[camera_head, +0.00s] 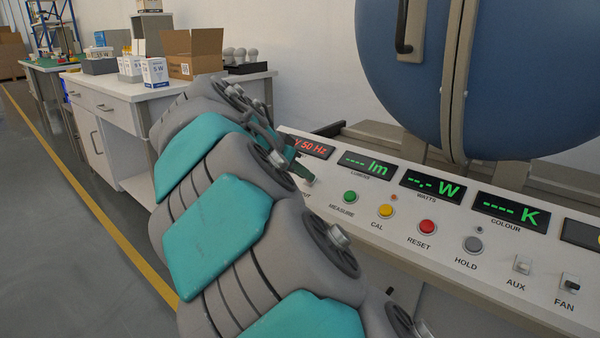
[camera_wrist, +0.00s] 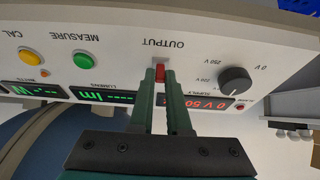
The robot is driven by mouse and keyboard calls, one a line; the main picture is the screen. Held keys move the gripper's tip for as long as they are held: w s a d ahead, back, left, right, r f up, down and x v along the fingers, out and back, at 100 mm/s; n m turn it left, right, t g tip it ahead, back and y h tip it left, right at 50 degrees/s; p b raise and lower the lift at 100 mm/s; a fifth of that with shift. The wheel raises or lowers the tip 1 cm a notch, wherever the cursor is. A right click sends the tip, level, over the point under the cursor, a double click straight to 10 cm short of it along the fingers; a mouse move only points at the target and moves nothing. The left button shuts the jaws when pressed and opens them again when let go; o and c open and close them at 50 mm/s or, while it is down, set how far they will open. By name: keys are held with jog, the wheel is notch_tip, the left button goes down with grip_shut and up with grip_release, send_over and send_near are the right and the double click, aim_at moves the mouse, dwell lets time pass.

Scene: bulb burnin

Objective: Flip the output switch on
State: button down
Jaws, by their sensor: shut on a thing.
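The output switch (camera_wrist: 160,74) is a small red rocker or lever on the pale control panel (camera_wrist: 215,62), below the upside-down OUTPUT label in the wrist view. My gripper (camera_wrist: 160,82) has its two green fingers on either side of the switch, shut on it. In the head view my gripper (camera_head: 298,172) reaches the left end of the panel and hides the switch. I cannot tell the switch's position.
A black voltage knob (camera_wrist: 236,80) is beside the switch. The green MEASURE button (camera_head: 349,197), yellow CAL button (camera_head: 385,211) and red RESET button (camera_head: 427,227) line the panel. A blue sphere (camera_head: 500,70) stands behind. A white bench (camera_head: 130,88) holds boxes at left.

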jog(key=g+y+p, duration=0.1)
jog(key=w+r+g+y+p, duration=0.1)
jog(key=g+p, duration=0.1)
jog(key=shift+d+r, duration=0.1)
jog(key=shift+d, duration=0.25)
jog(key=shift+w+d+r+g+y+p, duration=0.1)
jog(key=shift+w+d+g+y+p, duration=0.1)
jog(key=shift+g+y+p, duration=0.35)
jog(key=shift+w+d+g+y+p, duration=0.1)
jog(key=shift+w+g+y+p, duration=0.1)
jog(key=shift+g+y+p, duration=0.3)
jog(key=shift+w+d+g+y+p, duration=0.25)
jog(key=shift+g+y+p, duration=0.3)
jog(key=shift+p, duration=0.55)
jog(key=shift+f+g, duration=0.25)
jog(key=shift+g, duration=0.05)
jog(key=c, duration=0.9)
grip_release()
